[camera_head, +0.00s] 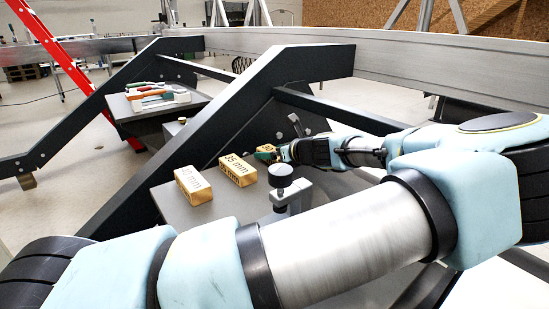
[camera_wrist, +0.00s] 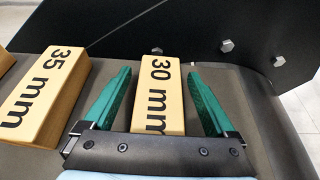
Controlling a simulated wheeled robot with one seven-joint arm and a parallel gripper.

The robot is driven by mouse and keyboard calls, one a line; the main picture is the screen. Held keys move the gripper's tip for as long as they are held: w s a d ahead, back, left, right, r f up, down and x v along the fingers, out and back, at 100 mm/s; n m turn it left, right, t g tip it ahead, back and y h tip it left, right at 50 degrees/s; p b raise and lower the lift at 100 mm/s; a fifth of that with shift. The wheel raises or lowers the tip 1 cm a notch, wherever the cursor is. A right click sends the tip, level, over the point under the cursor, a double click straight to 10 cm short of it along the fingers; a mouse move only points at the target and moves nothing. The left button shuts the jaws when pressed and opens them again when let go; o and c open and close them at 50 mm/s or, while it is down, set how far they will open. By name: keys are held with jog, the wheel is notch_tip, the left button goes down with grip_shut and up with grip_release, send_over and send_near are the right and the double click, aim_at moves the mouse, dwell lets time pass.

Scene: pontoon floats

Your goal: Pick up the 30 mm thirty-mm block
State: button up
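The 30 mm block (camera_wrist: 158,88) is a yellow wooden block with black lettering, lying on a grey surface in the wrist view. My gripper (camera_wrist: 165,85) is open, with one green finger on each side of this block and a visible gap on both sides. In the head view my gripper (camera_head: 276,152) is at the far right end of the row of blocks. There the 30 mm block (camera_head: 265,149) shows only in part, mostly covered by the gripper.
The 35 mm block (camera_wrist: 45,95) lies close to the left finger; it also shows in the head view (camera_head: 238,171). The 40 mm block (camera_head: 193,186) is further left. A black clamp (camera_head: 281,176) stands in front. A dark beam (camera_head: 240,105) rises behind the blocks.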

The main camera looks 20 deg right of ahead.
jog(key=c, duration=1.3)
jog(key=shift+c, duration=0.3)
jog(key=shift+r, duration=0.1)
